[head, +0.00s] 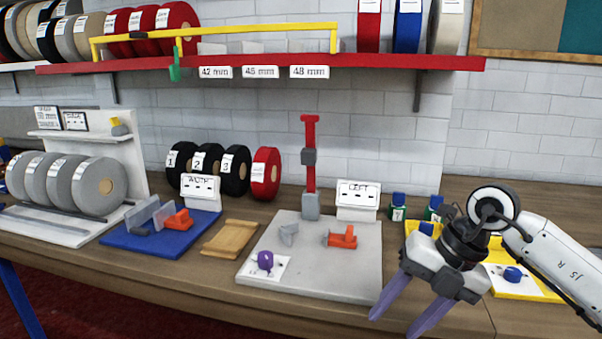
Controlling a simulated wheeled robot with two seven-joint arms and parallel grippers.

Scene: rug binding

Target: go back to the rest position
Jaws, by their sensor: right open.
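My right gripper (398,310) is open and empty, with its two purple fingers pointing down and to the left. It hangs at the front right of the workbench, just beyond the right front corner of the light grey board (330,278). The arm comes in from the right edge and hides part of the yellow tray (540,288) behind it. My left gripper does not show in this view.
The grey board holds a red clamp (341,238), a purple knob (265,261) and a red post (310,150). Left of it are a wooden tray (230,238) and a blue board (150,240). Tape rolls (236,170) stand behind. A red shelf (270,62) spans above.

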